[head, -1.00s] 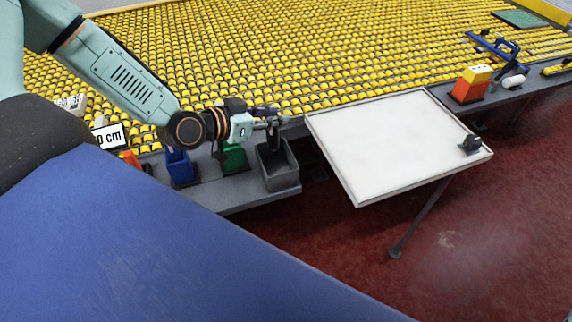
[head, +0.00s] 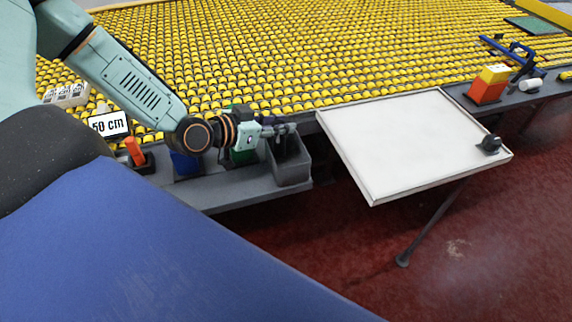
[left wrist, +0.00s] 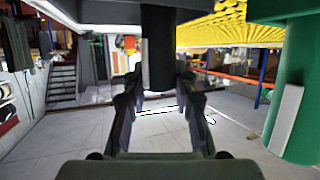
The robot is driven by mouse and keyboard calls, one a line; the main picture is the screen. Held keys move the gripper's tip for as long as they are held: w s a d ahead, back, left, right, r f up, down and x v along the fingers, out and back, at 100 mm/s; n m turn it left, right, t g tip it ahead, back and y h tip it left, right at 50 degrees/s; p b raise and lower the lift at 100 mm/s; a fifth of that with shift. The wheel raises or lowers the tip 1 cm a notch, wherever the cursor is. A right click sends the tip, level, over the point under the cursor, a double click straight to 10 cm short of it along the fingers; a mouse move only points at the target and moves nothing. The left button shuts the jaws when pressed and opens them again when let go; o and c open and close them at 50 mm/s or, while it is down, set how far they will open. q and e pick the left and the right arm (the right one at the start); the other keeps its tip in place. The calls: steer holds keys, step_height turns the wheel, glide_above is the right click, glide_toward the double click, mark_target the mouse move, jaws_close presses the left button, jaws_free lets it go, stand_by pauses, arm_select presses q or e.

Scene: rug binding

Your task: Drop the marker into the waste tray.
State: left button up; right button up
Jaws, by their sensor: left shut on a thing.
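My left gripper (head: 286,129) is at the rim of the grey open-topped bin, which looks like the waste tray (head: 293,170), on the near ledge. It is shut on the marker. In the left wrist view a dark upright cylinder (left wrist: 158,55), which appears to be the marker, stands between the two fingers (left wrist: 158,105). In the head view the marker is small and dark, and hard to separate from the fingers. The tray's inside is mostly in shadow. My right gripper is not in view.
A blue holder (head: 184,163) and a green holder (head: 243,157) stand left of the tray, partly behind my arm. An orange-handled item (head: 134,151) and a "50 cm" sign (head: 109,124) are farther left. A white board (head: 415,145) lies close on the right.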

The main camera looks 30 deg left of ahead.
arm_select(q)
steer(key=shift+w+d+f, duration=0.1)
steer(key=shift+w+d, duration=0.2)
steer(key=shift+d, duration=0.15)
steer(key=o, duration=1.1)
steer(key=shift+s+a, duration=0.25)
steer(key=shift+a, duration=0.1)
steer(key=shift+c, duration=0.2)
steer(key=shift+w+d, duration=0.2)
steer(key=shift+d, duration=0.1)
